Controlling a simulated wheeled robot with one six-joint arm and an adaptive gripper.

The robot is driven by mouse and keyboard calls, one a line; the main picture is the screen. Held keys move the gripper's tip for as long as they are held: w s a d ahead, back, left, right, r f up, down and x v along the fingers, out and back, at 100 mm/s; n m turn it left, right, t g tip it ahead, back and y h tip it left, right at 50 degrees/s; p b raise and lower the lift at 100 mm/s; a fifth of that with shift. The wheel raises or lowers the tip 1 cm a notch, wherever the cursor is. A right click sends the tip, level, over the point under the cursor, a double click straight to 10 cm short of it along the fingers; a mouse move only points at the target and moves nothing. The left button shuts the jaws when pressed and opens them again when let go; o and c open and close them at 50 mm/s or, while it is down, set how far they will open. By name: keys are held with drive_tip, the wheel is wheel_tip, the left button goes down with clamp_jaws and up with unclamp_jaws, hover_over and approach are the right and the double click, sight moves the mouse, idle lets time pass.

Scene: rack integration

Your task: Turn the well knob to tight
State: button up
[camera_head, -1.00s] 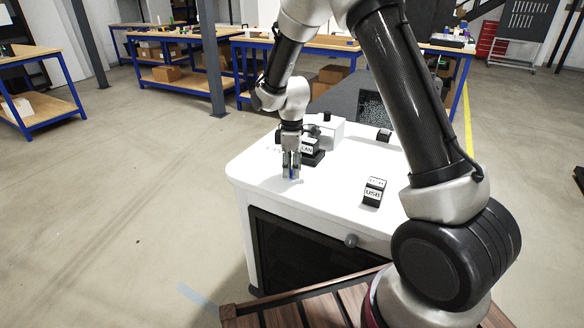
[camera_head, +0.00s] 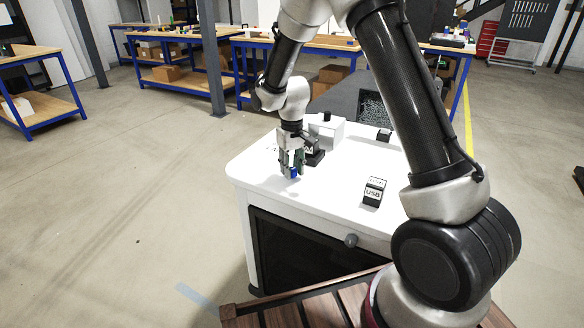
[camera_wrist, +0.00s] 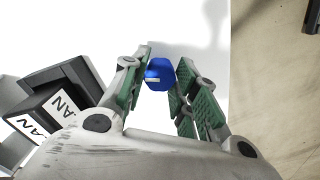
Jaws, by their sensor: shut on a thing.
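The well knob (camera_head: 294,173) is a small blue knob near the left front part of the white cabinet top. In the wrist view the blue knob (camera_wrist: 159,72) shows a pale marker line on its near side and sits between the green-padded fingers. My gripper (camera_head: 291,170) points down over it, and in the wrist view my gripper (camera_wrist: 160,82) is shut on the knob. I cannot make out the tight mark, and part of the lettering on the top is hidden behind the gripper.
A black box labelled LAN (camera_wrist: 58,105) stands close beside the gripper. A USB box (camera_head: 373,192) stands to the right on the white cabinet top (camera_head: 325,190). A white box with a black knob (camera_head: 328,128) stands behind. The cabinet's left edge is near the gripper.

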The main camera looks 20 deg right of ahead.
sight(292, 170)
drive_tip(key=m, duration=1.4)
drive_tip(key=shift+w, duration=0.1)
idle(0.3)
drive_tip(key=o, duration=1)
wheel_tip(292, 170, up, 12)
drive_tip(key=shift+r, duration=0.1)
